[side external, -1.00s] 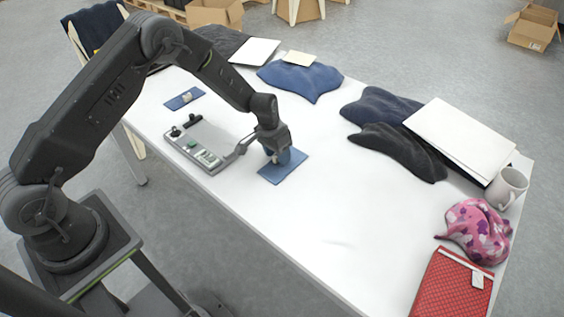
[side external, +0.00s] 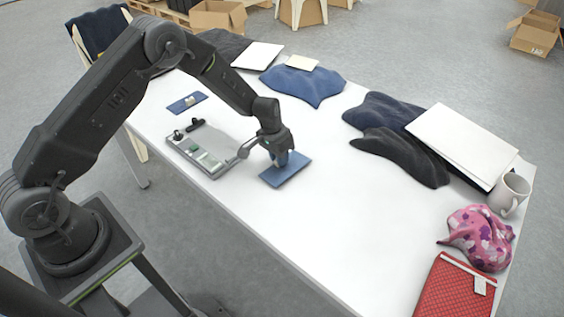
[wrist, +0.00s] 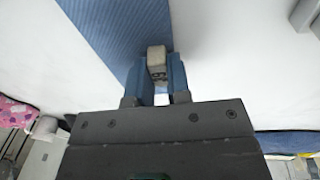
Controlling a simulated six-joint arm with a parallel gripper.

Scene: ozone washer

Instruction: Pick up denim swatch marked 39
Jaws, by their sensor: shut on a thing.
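A blue denim swatch (side external: 293,172) lies on the white table under my gripper; it also shows in the wrist view (wrist: 105,25). A small grey-beige block (wrist: 156,60) stands on the swatch. My gripper (side external: 280,160) points down at it. In the wrist view its blue fingers (wrist: 160,75) are shut on the block. Most of the block is hidden in the side view. I cannot read any number on the swatch. Another blue swatch (side external: 180,105) with a small block lies further back at the left.
A grey tray with small parts (side external: 190,152) stands close left of my gripper. Dark folded cloths (side external: 400,150), white boards (side external: 460,140), a mug (side external: 509,190), a pink patterned cloth (side external: 478,237) and a red item (side external: 445,295) occupy the right side. The table's front middle is clear.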

